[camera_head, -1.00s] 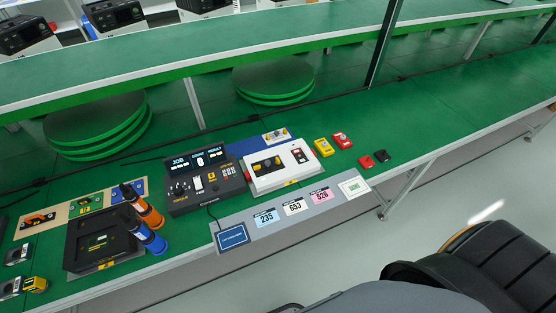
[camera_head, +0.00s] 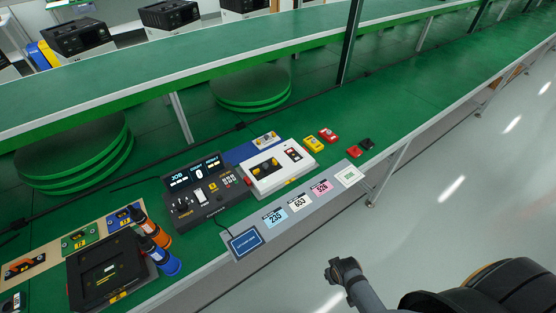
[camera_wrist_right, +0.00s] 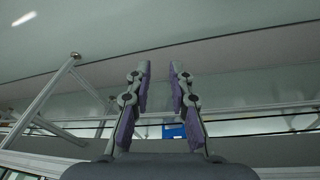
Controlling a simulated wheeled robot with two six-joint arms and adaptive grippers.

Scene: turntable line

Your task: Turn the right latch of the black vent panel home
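I cannot make out a vent panel or its right latch for certain in either view. A black tray-like fixture (camera_head: 105,272) with a dark flat insert lies at the lower left of the bench in the head view. Orange (camera_head: 153,228) and blue (camera_head: 160,257) screwdriver-like tools stand at its right side. My right gripper (camera_wrist_right: 160,72) is open and empty in the right wrist view, with bench legs and floor beyond it. The end of my right arm shows low in the head view, over the floor and apart from the bench. My left gripper is out of view.
A black control console (camera_head: 203,197) and a white box (camera_head: 279,168) stand mid-bench. Number cards lie on a grey strip (camera_head: 247,222) along the front edge. Yellow, red and black small parts lie farther right. Dark-topped machines (camera_head: 170,14) stand at the back. The bench's far right is clear.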

